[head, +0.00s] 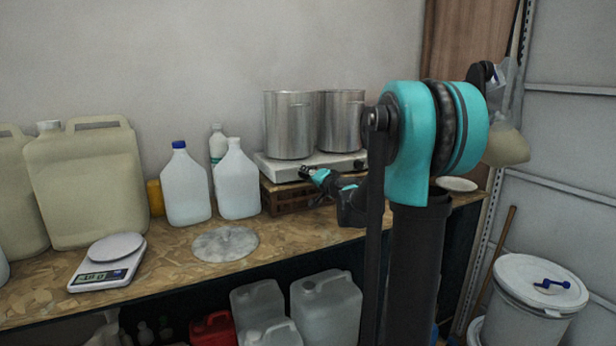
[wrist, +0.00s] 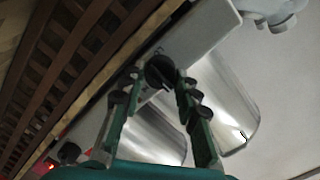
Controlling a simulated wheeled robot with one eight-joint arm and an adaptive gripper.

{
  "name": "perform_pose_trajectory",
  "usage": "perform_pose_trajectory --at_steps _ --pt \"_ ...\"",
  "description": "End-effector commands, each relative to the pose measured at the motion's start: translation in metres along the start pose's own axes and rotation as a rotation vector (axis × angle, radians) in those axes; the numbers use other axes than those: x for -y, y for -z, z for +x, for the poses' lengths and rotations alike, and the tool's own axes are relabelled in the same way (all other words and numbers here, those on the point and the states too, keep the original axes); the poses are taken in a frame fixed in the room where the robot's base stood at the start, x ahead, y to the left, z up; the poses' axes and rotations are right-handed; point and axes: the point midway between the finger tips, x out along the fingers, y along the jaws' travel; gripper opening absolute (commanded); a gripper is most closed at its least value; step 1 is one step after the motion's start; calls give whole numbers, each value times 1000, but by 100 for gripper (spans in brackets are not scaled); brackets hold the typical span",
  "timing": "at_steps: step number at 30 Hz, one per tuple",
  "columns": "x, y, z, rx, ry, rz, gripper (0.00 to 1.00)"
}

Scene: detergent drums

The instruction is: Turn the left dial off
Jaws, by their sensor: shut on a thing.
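A white two-burner hotplate (head: 280,172) stands on a slatted wooden crate (head: 290,197) on the workbench. My gripper (head: 308,172) is at the left part of its front face. In the wrist view, my gripper's fingers are closed around the black left dial (wrist: 160,71), one finger on each side. The left dial is mostly hidden by my gripper in the head view. A second black dial (wrist: 68,152) shows apart from my gripper, with a small red light (wrist: 51,163) lit near it. That right dial (head: 359,163) also shows in the head view beside my arm.
Two metal pots (head: 289,125) stand on the hotplate, close above my gripper. White jugs (head: 238,182) stand left of the crate. A round translucent lid (head: 225,243) and a kitchen scale (head: 108,262) lie on the bench. My arm hides part of the bench's right side.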

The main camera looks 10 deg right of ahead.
Motion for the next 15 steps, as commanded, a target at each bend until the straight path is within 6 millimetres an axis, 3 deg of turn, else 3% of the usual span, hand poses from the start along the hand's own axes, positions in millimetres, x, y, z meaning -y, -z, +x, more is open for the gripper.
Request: perform_pose_trajectory --at_steps 11,12,15 --pt "0 -1 -1 2 0 -5 2" --pt "0 -1 -1 2 0 -5 36" --pt "0 -1 0 1 0 -4 48"
